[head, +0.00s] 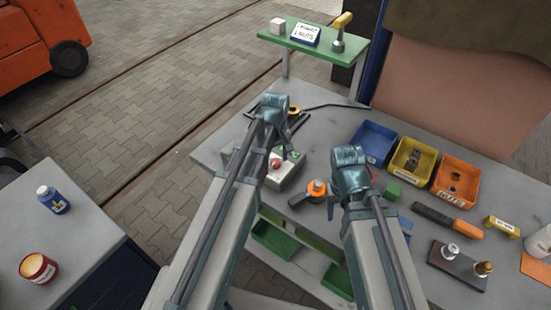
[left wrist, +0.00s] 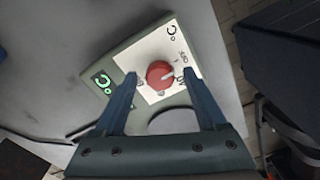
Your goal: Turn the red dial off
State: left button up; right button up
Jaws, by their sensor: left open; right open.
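The red dial (left wrist: 160,74) is a round knob on a white plate on the face of a pale control box (left wrist: 125,62). In the head view the red dial (head: 276,163) and its box (head: 284,178) are on the grey bench, partly hidden by my left arm. A light mark on the knob points to the right in the left wrist view; the small scale labels are hard to read. My left gripper (left wrist: 160,79) is open, its fingertips either side of the dial; I cannot tell if they touch it. My right gripper (head: 331,208) is open, apart from the box.
An orange-and-dark tool (head: 316,188) lies near my right gripper. Blue (head: 371,143), yellow (head: 412,157) and orange (head: 455,181) bins stand to the right. A black bent rod (head: 325,106) lies behind.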

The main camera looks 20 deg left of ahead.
aim_at(275, 161)
pick_arm(q)
notch_tip(275, 161, up, 14)
jog(key=p, duration=1.3)
jog(key=shift+f, duration=0.15)
pick_arm(e)
notch_tip(275, 161, up, 14)
jog(key=shift+f, duration=0.2)
pick_arm(q)
jog(key=s+d+f+m+b, duration=0.3)
jog(key=s+f+m+b, duration=0.1)
jog(key=s+d+f+m+b, duration=0.3)
jog(key=s+f+m+b, duration=0.1)
jog(key=s+f, duration=0.1)
jog(key=s+d+f+m+y+b, duration=0.1)
jog(key=s+d+f+m+b, duration=0.3)
jog(key=s+b, duration=0.1)
jog(key=shift+s+d+f+m, duration=0.1)
jog(key=shift+s+f+m, duration=0.1)
jog(key=shift+m, duration=0.1)
pick_arm(e)
notch_tip(275, 161, down, 13)
jog(key=shift+f, duration=0.2)
pick_arm(q)
jog(key=shift+r, duration=0.15)
pick_arm(e)
jog(key=shift+r, duration=0.1)
